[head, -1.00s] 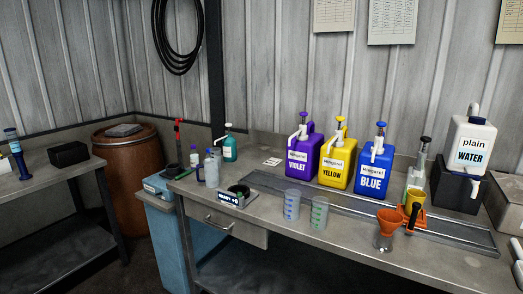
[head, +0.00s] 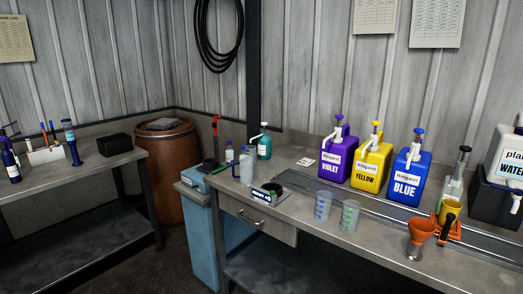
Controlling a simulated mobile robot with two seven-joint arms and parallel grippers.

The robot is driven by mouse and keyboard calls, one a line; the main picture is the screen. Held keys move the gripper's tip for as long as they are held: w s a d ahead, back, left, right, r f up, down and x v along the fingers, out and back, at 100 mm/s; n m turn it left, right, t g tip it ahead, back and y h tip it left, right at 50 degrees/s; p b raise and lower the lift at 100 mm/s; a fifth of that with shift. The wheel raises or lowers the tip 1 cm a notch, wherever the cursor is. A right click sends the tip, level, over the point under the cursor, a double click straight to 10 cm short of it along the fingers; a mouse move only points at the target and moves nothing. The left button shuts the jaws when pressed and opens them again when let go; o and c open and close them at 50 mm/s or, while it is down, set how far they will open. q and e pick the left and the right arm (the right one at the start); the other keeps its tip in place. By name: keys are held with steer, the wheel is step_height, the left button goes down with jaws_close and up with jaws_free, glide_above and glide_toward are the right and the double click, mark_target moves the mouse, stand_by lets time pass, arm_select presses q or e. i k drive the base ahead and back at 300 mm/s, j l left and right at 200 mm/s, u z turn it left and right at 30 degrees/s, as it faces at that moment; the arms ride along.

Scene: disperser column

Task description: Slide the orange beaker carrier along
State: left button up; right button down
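The orange beaker carrier (head: 455,230) sits at the right of the bench on the long metal track (head: 386,218). It has a dark upright handle, and a yellow cup (head: 450,211) stands at it. An orange funnel (head: 421,229) over a clear vessel stands just in front and to the left, partly covering the carrier. Neither of my grippers is in the head view.
Violet (head: 338,159), yellow (head: 371,164) and blue (head: 408,175) pump jugs stand behind the track. Two clear beakers (head: 323,205) (head: 349,216) stand in front of it. A water container (head: 507,160) is at the right edge. A scale (head: 268,193) sits further left.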

mark_target(446, 232)
steer(key=z, duration=1.35)
steer(key=i+j, duration=0.15)
steer(key=j, duration=0.2)
steer(key=i+j, duration=0.1)
steer(key=j, duration=0.25)
steer(key=i+j, duration=0.15)
steer(key=j, duration=0.2)
steer(key=z, duration=0.05)
